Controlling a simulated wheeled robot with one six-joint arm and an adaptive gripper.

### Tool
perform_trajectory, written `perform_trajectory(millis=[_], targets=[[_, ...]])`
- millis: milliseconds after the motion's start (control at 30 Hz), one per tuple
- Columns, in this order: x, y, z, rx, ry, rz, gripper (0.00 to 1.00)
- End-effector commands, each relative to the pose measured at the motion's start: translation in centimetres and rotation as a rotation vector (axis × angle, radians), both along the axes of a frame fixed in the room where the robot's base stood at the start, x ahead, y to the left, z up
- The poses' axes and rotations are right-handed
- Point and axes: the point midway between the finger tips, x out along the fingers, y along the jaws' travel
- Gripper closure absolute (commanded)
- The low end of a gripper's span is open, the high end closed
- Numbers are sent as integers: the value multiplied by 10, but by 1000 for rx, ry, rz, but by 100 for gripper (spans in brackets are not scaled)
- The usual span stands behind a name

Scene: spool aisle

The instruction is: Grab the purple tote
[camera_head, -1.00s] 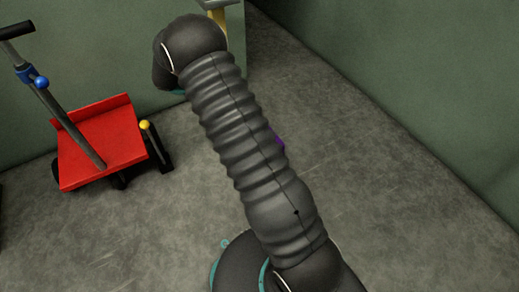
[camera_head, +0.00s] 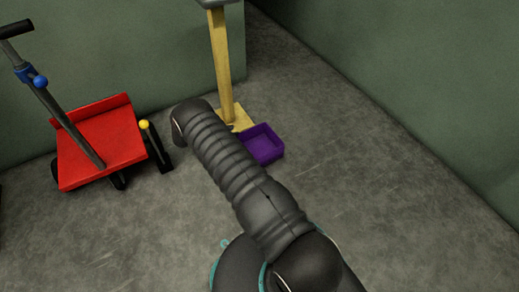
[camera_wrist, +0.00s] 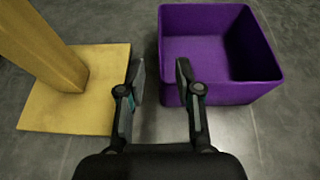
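The purple tote (camera_head: 262,145) is an open, empty box on the grey floor, beside the foot of a yellow post in the head view. In the wrist view the tote (camera_wrist: 250,92) fills the upper right, with its near left corner just beyond my right finger. The left finger is beside the yellow base plate. The gripper does not show in the head view, where my arm ends left of the post.
The yellow post (camera_head: 221,65) stands on a flat square base (camera_head: 236,121) close to the tote. A red cart (camera_head: 100,142) with a dark handle stands at the left. Green walls close the back and right. The floor right of the tote is clear.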

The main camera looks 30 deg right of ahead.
Motion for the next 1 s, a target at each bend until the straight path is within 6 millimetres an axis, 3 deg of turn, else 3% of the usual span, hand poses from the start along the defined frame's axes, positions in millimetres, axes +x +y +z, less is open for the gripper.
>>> perform_trajectory(millis=[200,567,833,1000], targets=[[2,-36,-15,1,0,-3,66],[4,-56,-22,0,-1,-3,66],[7,-90,-36,1,-1,-5,66],[8,-98,-39,0,-1,-1,66]])
